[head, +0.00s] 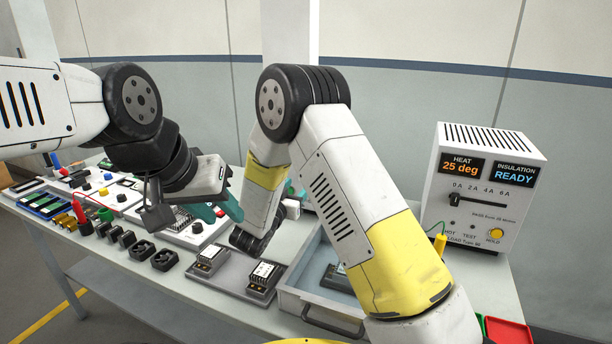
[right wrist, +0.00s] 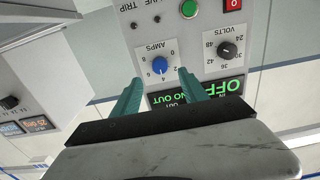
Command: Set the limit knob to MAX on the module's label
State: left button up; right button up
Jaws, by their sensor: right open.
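In the right wrist view a power supply panel (right wrist: 198,50) appears upside down. It has a blue knob (right wrist: 163,66) marked AMPS and a black knob (right wrist: 227,50) marked VOLTS. The blue knob's exact setting is too small to read. My right gripper (right wrist: 160,90) is open, its teal fingers spread just short of the blue knob, apart from it. In the head view the right arm hides the gripper's work. Small modules with white labels (head: 264,272) sit on a grey plate; their print is unreadable. My left gripper (head: 215,211) is open and empty above the bench.
A lit display reading OFF and NO OUT (right wrist: 220,88), a green button (right wrist: 190,8) and a red switch (right wrist: 234,4) are near the knobs. A heat and insulation tester (head: 484,190) stands at right. A grey tray (head: 320,312) and several black parts (head: 140,250) occupy the bench.

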jog(key=x, duration=0.7)
jog(key=shift+w, duration=0.2)
jog(key=shift+d, duration=0.1)
grip_shut()
jog(key=shift+m, duration=0.4)
jog(key=m, duration=1.1)
